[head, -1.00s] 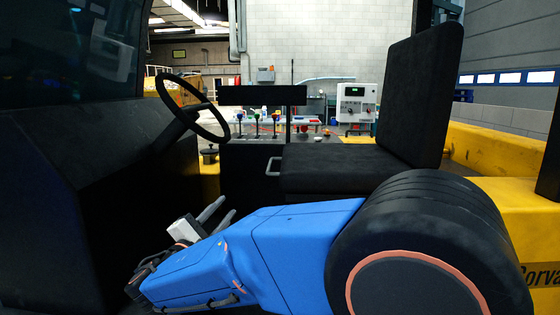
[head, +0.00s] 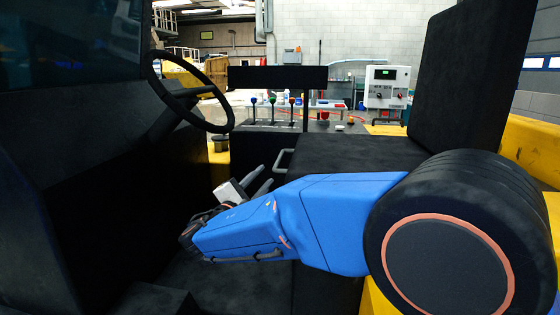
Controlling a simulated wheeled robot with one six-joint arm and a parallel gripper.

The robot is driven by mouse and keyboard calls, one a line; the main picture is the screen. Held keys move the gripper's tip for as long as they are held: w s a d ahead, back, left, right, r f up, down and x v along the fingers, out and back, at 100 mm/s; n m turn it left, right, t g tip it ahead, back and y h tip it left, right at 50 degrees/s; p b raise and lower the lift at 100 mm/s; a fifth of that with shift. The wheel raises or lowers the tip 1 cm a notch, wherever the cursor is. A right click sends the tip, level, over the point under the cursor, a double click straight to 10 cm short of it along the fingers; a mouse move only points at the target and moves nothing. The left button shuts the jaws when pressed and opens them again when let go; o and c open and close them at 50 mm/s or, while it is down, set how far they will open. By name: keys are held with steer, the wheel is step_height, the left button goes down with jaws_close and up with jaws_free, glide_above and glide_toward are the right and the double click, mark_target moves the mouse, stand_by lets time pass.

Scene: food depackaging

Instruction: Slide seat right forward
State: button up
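The black seat has a flat cushion (head: 345,153) and an upright backrest (head: 468,75) at the right. A small grey metal handle (head: 283,161) sticks out low at the cushion's front left edge. My gripper (head: 266,174) is at the end of my blue arm, just below and left of the handle in the picture. Its two grey fingers point up and right with a gap between them, and nothing shows in the gap. I cannot tell how far the fingers are from the handle in depth. My arm hides the lower part of the seat.
A black steering wheel (head: 187,92) stands at the left by a dark console (head: 90,180). Several coloured levers (head: 272,105) and a dark flat panel (head: 277,78) are behind the seat front. A white control box (head: 387,88) is farther back. Dark floor lies below the gripper.

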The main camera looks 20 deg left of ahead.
mark_target(279, 158)
steer(key=x, duration=1.1)
steer(key=shift+w, duration=0.35)
jaws_close()
